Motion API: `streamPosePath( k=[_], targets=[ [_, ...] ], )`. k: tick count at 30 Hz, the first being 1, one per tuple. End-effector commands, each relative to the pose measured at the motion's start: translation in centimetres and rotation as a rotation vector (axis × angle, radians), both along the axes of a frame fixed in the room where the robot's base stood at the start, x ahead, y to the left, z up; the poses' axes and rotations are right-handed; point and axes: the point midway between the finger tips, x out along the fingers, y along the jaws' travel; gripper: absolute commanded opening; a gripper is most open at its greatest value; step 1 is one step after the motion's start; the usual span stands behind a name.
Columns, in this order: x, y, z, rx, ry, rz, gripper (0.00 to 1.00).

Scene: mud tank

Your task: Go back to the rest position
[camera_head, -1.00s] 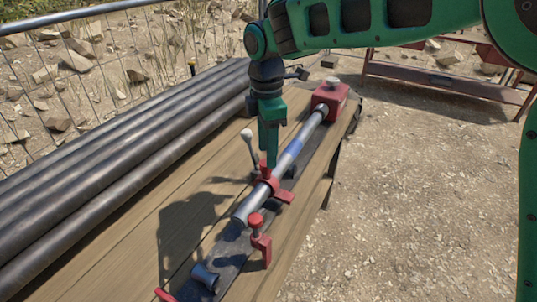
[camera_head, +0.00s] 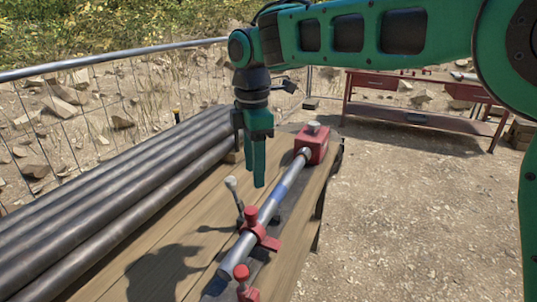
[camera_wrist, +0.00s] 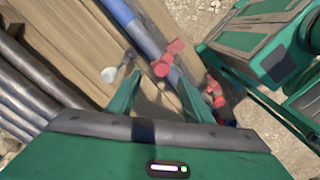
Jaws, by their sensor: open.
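My green gripper (camera_head: 257,163) hangs fingers down above the wooden bench (camera_head: 170,222), left of the clamped pipe. In the wrist view its two fingers (camera_wrist: 158,98) are apart with nothing held between them. A grey pipe with a blue band (camera_head: 283,187) lies along a dark rail on the bench. Its far end meets a red block (camera_head: 313,145), and a red clamp (camera_head: 257,230) sits around it nearer to me. The pipe also shows in the wrist view (camera_wrist: 147,40), beyond the fingers.
Several dark pipes (camera_head: 110,190) lie along the bench's left side. A grey-knobbed lever (camera_head: 232,188) stands up beside the pipe, close under the gripper. A wire fence (camera_head: 120,100) runs behind. A red table (camera_head: 420,105) stands at the back right. The gravel to the right is clear.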

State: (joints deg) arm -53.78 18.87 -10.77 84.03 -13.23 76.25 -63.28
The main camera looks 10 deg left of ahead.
Motion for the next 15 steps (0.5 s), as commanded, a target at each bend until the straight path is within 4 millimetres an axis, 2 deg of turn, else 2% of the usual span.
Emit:
streamPosePath(
  k=[2, 5, 9, 12, 15],
  targets=[
    [1.0, -2.6, 0.2, 0.003, 0.001, -0.083, 0.47],
    [2.4, -7.6, 0.5, 0.008, 0.003, -0.257, 0.47],
    [3.5, -16.8, 0.5, 0.014, 0.009, -0.577, 0.47],
    [3.1, -23.3, 0.2, 0.017, 0.013, -0.812, 0.47],
    [1.8, -29.5, -0.3, 0.020, 0.016, -1.047, 0.47]
  ],
)
